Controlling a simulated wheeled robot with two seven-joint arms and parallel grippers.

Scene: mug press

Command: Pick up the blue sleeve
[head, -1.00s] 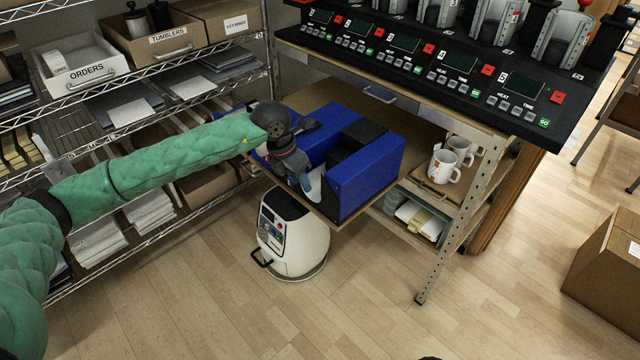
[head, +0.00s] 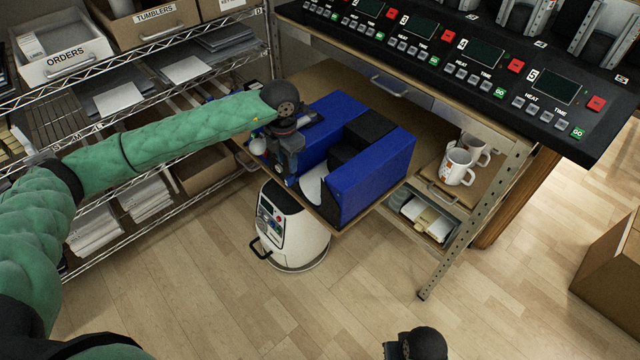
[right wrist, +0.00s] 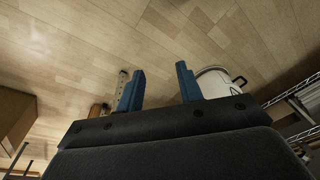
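A blue block-like piece (head: 375,178) with two blue walls and black parts between them sits on a board below the control panel; I take it for the blue sleeve but cannot be sure. A white rounded thing (head: 313,184) shows in the gap at its near end. My left gripper (head: 289,172) points down at the piece's left side, close to the blue wall; its fingers are too small and dark to tell open from shut, or whether they touch. My right gripper (right wrist: 158,85) is open and empty over the floor in the right wrist view.
A white machine (head: 290,230) stands on the floor below the board. White mugs (head: 458,167) stand on a shelf to the right. A wire rack with an ORDERS bin (head: 62,47) is at the left. A cardboard box (head: 612,262) is at the right. The middle floor is clear.

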